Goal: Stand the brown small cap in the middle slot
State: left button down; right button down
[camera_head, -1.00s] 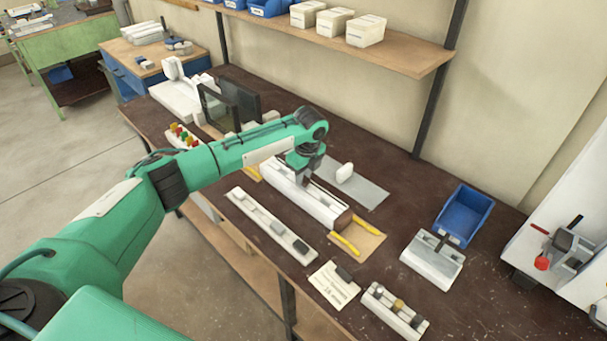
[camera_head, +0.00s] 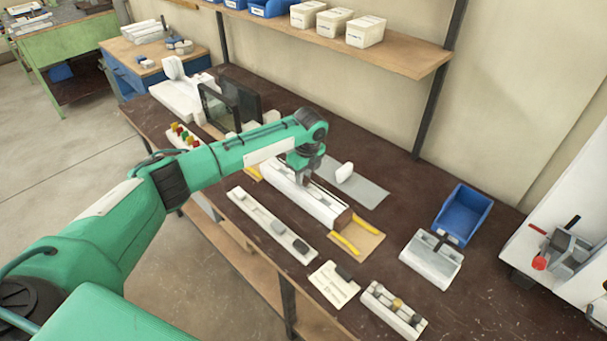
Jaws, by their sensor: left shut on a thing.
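A small brown cap (camera_head: 398,303) sits in the middle of a white slotted block (camera_head: 376,304) at the bench's front right, between a whitish piece and a grey piece. My left gripper (camera_head: 303,181) points down at a long white profile (camera_head: 320,205) with a dark groove and a brown near end. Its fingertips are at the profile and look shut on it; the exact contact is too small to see. Another long white slotted tray (camera_head: 258,215) lies in front, with a grey piece and a black piece in it. My right gripper is out of view.
Yellow bars (camera_head: 345,244) lie by the profile's near end. A shelf overhangs the back.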

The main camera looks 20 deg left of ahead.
pick_arm(q)
jog(key=shift+f, duration=0.2)
jog(key=shift+f, duration=0.4)
jog(key=c, duration=1.2)
grip_release()
jog(key=shift+o, duration=0.2)
notch_tip(320, 180, up, 8)
jog(key=p, duration=0.7)
jog(key=shift+p, duration=0.3)
